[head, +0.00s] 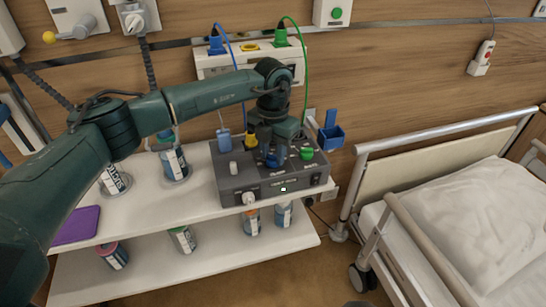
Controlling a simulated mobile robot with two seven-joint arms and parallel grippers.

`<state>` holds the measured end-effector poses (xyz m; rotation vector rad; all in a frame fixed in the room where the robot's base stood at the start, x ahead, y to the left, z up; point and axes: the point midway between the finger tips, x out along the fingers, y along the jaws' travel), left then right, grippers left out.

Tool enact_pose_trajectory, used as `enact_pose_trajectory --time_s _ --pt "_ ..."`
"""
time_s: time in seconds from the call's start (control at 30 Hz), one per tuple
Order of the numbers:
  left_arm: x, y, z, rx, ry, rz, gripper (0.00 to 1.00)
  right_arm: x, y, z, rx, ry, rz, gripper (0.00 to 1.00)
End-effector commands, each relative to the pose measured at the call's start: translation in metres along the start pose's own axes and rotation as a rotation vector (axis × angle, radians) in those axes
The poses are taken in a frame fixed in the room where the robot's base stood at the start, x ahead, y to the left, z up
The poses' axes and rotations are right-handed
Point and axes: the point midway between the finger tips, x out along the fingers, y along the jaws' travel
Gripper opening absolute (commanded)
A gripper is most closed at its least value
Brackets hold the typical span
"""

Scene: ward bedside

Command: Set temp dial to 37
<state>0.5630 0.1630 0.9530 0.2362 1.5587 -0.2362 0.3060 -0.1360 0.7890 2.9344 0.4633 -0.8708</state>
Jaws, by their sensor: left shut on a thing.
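A dark grey control box (228,180) stands on the upper shelf at the right end. My left gripper (271,159) points down over its top and is shut on a blue dial (272,162), mostly hidden by the fingers. A green knob (306,153) sits to the right of the gripper and a pale knob (234,169) to the left. A white knob (248,198) is on the front face beside a small lit display (284,189). The labels and dial marks are too small to read. My right gripper is not in view.
Bottles stand on the white upper shelf (140,212) and on the lower shelf (205,262). A purple item (77,226) lies at the left. Blue and green cables hang from the wall panel (209,66). A railed bed (470,225) fills the right.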

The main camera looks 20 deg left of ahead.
Motion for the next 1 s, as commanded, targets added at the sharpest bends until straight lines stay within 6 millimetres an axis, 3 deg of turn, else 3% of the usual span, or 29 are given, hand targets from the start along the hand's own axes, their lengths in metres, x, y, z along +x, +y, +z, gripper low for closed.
enact_pose_trajectory --time_s 0.5,1.0 --pt "0.0 0.001 0.0009 0.345 -0.004 0.001 0.07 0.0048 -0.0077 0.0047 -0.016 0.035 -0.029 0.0" --pt "-0.0012 0.0007 0.0007 0.415 -0.003 0.0 0.07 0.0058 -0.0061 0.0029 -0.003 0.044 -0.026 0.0"
